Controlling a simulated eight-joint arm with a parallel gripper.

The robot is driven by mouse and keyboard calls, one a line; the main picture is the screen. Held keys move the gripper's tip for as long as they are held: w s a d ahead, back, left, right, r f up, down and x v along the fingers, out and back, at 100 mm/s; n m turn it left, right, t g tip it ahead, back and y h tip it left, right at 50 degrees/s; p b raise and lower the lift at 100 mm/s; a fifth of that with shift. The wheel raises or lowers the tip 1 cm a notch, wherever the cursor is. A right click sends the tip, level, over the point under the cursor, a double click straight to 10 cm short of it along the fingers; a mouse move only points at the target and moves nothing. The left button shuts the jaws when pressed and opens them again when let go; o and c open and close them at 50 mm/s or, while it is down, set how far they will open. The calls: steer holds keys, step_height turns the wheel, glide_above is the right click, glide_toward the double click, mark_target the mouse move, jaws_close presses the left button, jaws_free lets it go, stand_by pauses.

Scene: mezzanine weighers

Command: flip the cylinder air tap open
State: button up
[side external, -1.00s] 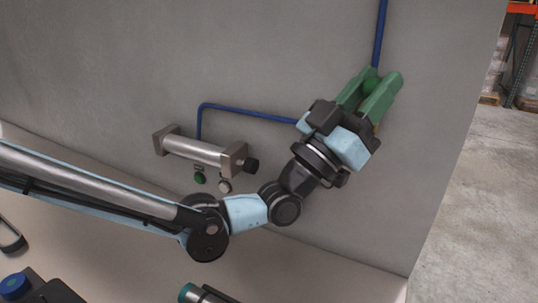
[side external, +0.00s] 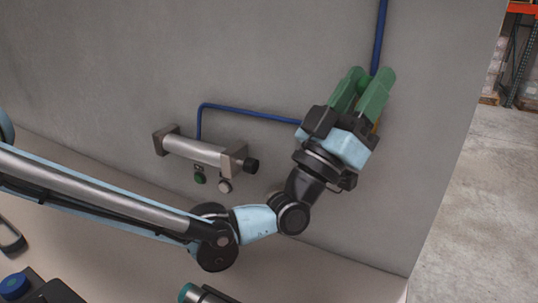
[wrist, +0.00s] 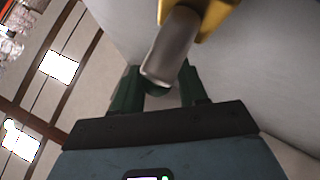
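In the side view the tap is mostly hidden behind my gripper (side external: 362,92); only a sliver of yellow shows beside the wrist. In the wrist view a yellow part (wrist: 222,14) with a blunt grey metal piece (wrist: 172,48), which I take to be the tap, comes down from the top. The grey end lies over the gap between my green fingers. The fingers are apart, with pale background between them. I cannot tell whether either finger touches the tap. The metal cylinder (side external: 196,151) is fixed to the wall, left of my gripper.
A blue pipe (side external: 250,112) runs along the grey wall (side external: 270,55) from the cylinder toward my gripper, and another length (side external: 380,35) rises above it. A green-ended tool (side external: 192,294) and a blue-topped item (side external: 14,284) are on the ledge below. Open floor lies at the right.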

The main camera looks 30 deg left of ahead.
steer(key=shift+o, duration=0.9)
steer(key=shift+s+f, duration=0.1)
steer(key=v, duration=1.1)
steer(key=shift+s+f, duration=0.25)
steer(key=shift+f, duration=0.05)
steer(key=shift+a, duration=0.1)
